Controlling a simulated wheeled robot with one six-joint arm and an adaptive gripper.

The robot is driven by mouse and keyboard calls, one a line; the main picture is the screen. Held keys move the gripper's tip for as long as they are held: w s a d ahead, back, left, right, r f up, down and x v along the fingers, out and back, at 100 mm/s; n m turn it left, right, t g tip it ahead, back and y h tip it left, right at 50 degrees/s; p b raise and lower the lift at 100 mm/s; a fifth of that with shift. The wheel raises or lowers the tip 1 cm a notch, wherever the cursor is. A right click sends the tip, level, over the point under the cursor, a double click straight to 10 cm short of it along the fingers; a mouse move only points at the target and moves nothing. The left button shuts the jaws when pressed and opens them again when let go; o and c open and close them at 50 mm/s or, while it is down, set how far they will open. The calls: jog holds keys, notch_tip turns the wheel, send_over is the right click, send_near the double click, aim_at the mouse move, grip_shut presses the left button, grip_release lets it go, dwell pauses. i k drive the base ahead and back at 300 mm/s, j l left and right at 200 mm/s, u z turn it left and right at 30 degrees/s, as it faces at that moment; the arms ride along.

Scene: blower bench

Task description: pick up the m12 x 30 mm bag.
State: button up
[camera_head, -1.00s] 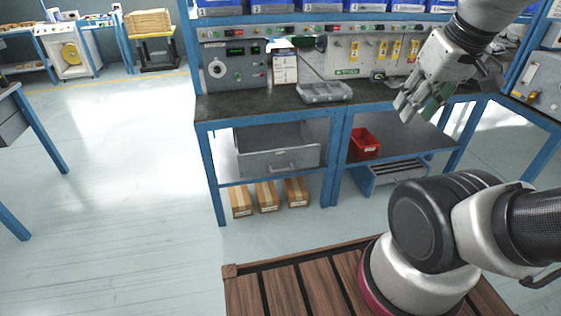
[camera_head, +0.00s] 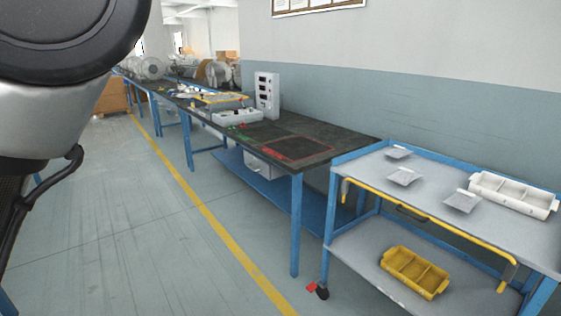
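Several small clear bags lie on the top of a grey and blue cart at the right in the head view: one at the back left (camera_head: 398,153), one in the middle (camera_head: 404,176) and one nearer the right (camera_head: 462,200). Each has a pale label strip, too small to read, so I cannot tell which is the M12 x 30 mm bag. The bags lie flat and apart from each other. My gripper is out of view; only part of my arm shows at the upper left.
A white divided tray (camera_head: 512,193) sits at the cart's right back. The cart (camera_head: 365,169) has a yellow handle (camera_head: 430,216) and a yellow divided bin (camera_head: 414,272) on its lower shelf. A long dark workbench (camera_head: 335,146) stands left of it. The floor (camera_head: 150,240) in front is clear.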

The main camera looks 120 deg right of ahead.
aim_at(464, 200)
jog(key=z, duration=4.8)
jog(key=i+z, duration=0.7)
jog(key=i+j+z, duration=0.2)
jog(key=z, duration=0.15)
jog(key=i+j, duration=0.2)
jog(key=k+l, duration=0.1)
jog(key=l, duration=0.45)
